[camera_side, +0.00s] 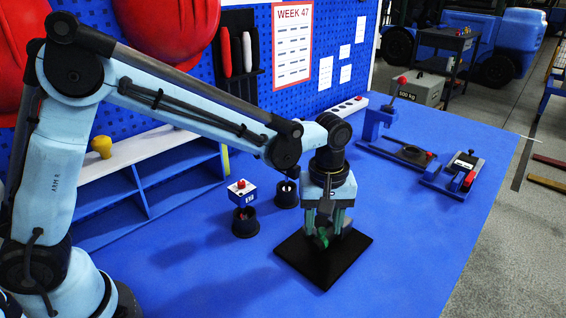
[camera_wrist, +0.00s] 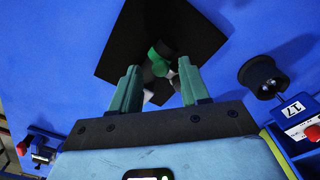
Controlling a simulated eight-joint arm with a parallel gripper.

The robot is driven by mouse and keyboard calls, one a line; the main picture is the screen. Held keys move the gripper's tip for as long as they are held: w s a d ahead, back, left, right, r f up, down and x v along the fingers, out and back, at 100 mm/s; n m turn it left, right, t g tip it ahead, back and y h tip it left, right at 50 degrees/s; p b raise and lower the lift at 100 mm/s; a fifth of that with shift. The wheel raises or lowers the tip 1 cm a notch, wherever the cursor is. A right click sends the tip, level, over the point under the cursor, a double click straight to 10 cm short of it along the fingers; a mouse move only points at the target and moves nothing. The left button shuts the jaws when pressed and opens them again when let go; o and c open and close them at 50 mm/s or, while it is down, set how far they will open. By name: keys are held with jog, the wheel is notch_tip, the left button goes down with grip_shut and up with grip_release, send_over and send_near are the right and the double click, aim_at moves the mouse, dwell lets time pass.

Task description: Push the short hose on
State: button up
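A black square plate (camera_side: 318,272) lies on the blue bench under my gripper (camera_side: 323,235). A dark green rounded piece (camera_wrist: 160,58), with pale grey parts beside it, stands over the plate; it may be the hose or its fitting, I cannot tell which. In the wrist view my gripper (camera_wrist: 157,70) has its two green fingers apart, one on each side of this piece. I see no clear contact with it. In the side view the fingers and the wrist hide most of the piece.
Two black cups (camera_side: 245,223) (camera_side: 286,195) stand left of the plate. A small white-and-blue box with a red knob (camera_side: 242,190) is above the nearer one. A blue shelf (camera_side: 160,190) stands behind. Blue clamp fixtures (camera_side: 455,175) sit at the right. The front bench is clear.

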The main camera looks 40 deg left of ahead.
aim_at(321, 229)
jog(key=shift+r, duration=0.1)
notch_tip(321, 229, up, 12)
dwell(0.7)
jog(key=shift+a, duration=0.1)
jog(key=s+a+f+m+t, duration=0.4)
jog(key=s+a+m+t, duration=0.3)
jog(key=s+a, duration=0.5)
jog(key=a+m, duration=0.2)
jog(key=shift+a, duration=0.4)
